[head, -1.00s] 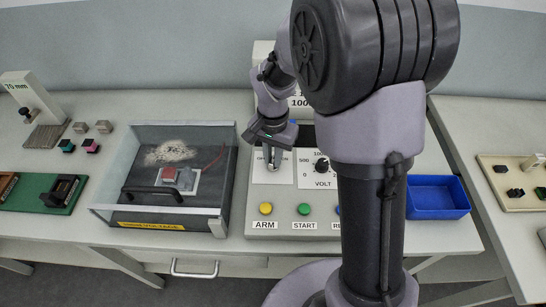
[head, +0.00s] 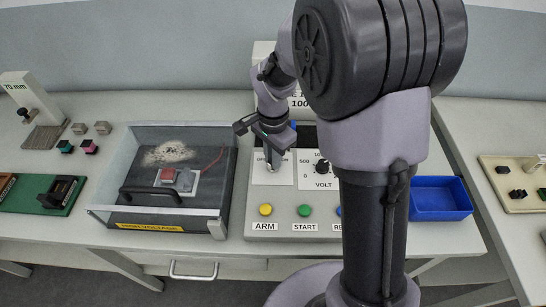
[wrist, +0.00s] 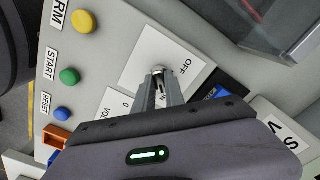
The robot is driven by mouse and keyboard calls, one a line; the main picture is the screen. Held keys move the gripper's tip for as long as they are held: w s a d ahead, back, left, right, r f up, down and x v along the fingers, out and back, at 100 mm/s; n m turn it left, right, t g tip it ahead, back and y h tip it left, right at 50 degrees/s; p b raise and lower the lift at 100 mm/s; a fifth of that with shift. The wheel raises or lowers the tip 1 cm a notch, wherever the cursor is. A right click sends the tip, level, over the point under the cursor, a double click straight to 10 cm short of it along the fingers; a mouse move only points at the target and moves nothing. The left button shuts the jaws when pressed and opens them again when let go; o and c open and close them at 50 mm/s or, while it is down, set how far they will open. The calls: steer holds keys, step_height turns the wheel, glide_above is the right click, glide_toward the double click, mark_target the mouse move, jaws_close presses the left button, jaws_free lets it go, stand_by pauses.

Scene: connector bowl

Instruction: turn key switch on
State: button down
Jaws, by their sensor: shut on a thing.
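The key switch (wrist: 158,70) is a small metal knob on a white plate (wrist: 140,60) marked OFF, on the grey control panel (head: 290,232). My gripper (wrist: 159,88) is shut on the key switch, with its two grey fingers on either side of it. In the head view my gripper (head: 273,163) points down at the white plate (head: 262,177), and its fingertips hide most of the switch. The exact angle of the key is hard to make out.
The panel has a VOLT dial (head: 322,167), a yellow ARM button (head: 265,210) and a green START button (head: 304,211). A clear-sided HIGH VOLTAGE box (head: 128,207) stands to the left. A blue tray (head: 440,212) is to the right, behind my arm.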

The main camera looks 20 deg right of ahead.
steer(key=c, duration=1.4)
jaws_free()
steer(key=shift+r, duration=0.1)
step_height(320, 180, up, 17)
steer(key=p, duration=0.7)
steer(key=shift+r, duration=0.15)
steer(key=s+a+r+n+t+y+b, duration=0.1)
steer(key=s+a+r+n+t, duration=0.1)
steer(key=s, duration=0.7)
steer(key=s+a+r+n+t+y+b, duration=0.1)
steer(key=s+a+r+n+t+b, duration=0.1)
steer(key=s+n, duration=0.4)
steer(key=s+t, duration=0.1)
steer(key=s, duration=0.3)
steer(key=shift+t, duration=0.4)
